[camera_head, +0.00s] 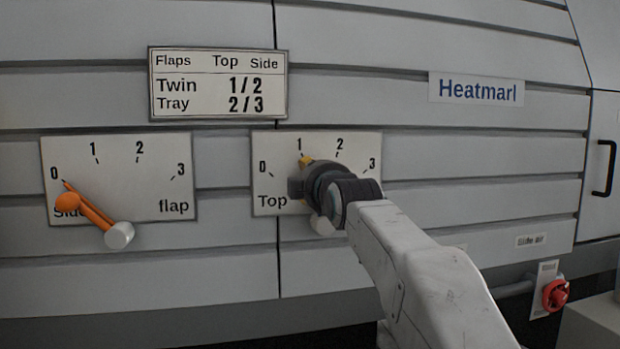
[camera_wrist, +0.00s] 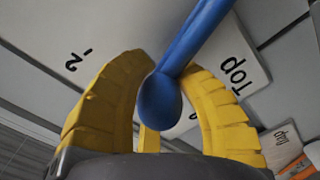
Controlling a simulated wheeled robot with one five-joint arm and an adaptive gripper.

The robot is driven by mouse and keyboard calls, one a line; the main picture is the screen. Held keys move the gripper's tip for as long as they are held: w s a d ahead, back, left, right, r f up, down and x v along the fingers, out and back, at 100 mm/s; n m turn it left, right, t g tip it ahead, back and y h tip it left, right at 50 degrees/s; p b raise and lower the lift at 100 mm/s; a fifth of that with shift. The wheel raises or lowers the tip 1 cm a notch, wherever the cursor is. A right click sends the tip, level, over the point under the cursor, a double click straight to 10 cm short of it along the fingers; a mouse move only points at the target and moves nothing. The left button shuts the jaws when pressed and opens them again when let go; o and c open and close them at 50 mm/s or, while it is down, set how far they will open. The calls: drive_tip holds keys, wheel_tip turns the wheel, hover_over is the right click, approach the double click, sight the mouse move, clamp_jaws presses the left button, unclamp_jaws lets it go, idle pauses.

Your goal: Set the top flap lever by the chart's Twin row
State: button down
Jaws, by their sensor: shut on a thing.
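The chart (camera_head: 217,84) reads Top 1 and Side 2 in its Twin row. The Top dial plate (camera_head: 262,188) is marked 0 to 3 and sits below and right of the chart. My gripper (camera_head: 306,163) is in front of this plate, its yellow fingertip just under the 1. In the wrist view, its two yellow fingers (camera_wrist: 166,85) are shut on the rounded end of the blue top flap lever (camera_wrist: 158,102). In the head view my gripper hides most of the lever; only its pale hub (camera_head: 322,225) shows below. The lever's exact pointing is hidden.
The Side dial plate (camera_head: 120,180) is at the left, its orange lever (camera_head: 90,212) pointing at 0. A Heatmarl sign (camera_head: 476,90) is at the upper right. A red knob (camera_head: 556,294) and a black door handle (camera_head: 605,168) are at the far right.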

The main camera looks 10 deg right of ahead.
drive_tip(key=shift+f, duration=0.25)
drive_tip(key=c, duration=1.5)
unclamp_jaws()
drive_tip(key=shift+o, duration=1.4)
drive_tip(key=shift+s+r, duration=0.15)
drive_tip(key=o, duration=0.4)
drive_tip(key=shift+r, duration=0.1)
drive_tip(key=shift+c, duration=0.2)
drive_tip(key=s, duration=1.2)
drive_tip(key=shift+d, duration=0.1)
